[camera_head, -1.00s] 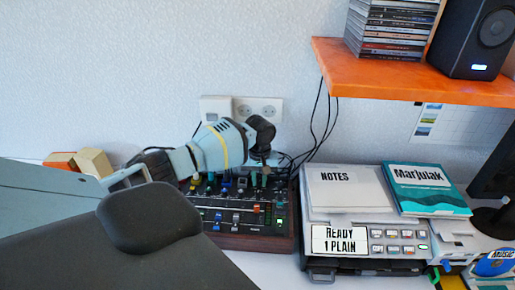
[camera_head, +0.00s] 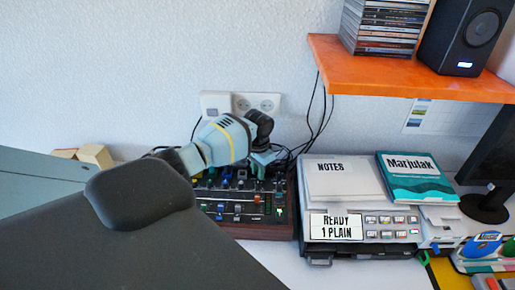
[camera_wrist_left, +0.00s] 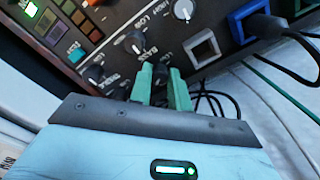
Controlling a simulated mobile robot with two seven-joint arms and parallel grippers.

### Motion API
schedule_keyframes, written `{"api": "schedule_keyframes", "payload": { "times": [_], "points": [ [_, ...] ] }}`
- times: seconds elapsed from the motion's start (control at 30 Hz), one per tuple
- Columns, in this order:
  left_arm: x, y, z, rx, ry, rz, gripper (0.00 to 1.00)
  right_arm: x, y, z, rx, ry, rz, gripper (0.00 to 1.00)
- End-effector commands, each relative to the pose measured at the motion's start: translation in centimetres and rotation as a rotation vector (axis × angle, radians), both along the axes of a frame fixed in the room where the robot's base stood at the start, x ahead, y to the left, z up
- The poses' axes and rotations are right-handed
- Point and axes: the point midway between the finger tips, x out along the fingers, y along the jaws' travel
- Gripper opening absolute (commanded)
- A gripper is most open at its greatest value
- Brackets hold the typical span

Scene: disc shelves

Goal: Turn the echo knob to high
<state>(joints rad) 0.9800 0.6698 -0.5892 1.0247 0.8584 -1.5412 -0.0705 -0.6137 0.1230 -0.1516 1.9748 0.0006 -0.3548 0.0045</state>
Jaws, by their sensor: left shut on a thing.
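The mixer (camera_head: 252,231) is a dark panel with several knobs, sliders and lit buttons in a brown wooden case, standing against the wall. My left gripper (camera_head: 262,163) reaches down to the back right part of its panel. In the left wrist view, the green fingers of my left gripper (camera_wrist_left: 161,78) are closed around a small dark knob at the panel's edge, mostly hidden between them. A dark knob (camera_wrist_left: 135,42) labelled BASS and another dark knob (camera_wrist_left: 95,75) sit beside the fingers. I cannot read which knob is echo. My right gripper is out of view.
A grey machine (camera_head: 347,245) with papers and a teal book (camera_head: 417,179) on it stands right of the mixer. An orange shelf (camera_head: 400,77) with discs and a speaker (camera_head: 472,38) hangs above it. Black cables run behind the mixer.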

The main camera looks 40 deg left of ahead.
Motion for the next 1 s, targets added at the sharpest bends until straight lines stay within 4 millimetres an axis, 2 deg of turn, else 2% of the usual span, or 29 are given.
{"api": "schedule_keyframes", "payload": {
  "times": [0.33,0.83,0.87,1.0],
  "points": [
    [0.0,0.03,-0.03,0.0,0.0,-0.126,0.0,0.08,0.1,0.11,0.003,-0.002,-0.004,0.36],
    [0.0,0.02,-0.06,0.0,0.0,-0.143,0.0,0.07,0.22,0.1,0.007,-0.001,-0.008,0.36],
    [0.0,0.02,-0.06,0.0,0.0,-0.143,0.2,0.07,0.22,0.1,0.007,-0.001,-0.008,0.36],
    [0.0,0.04,-0.06,0.001,0.0,-0.143,0.38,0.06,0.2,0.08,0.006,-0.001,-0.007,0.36]
  ]
}}
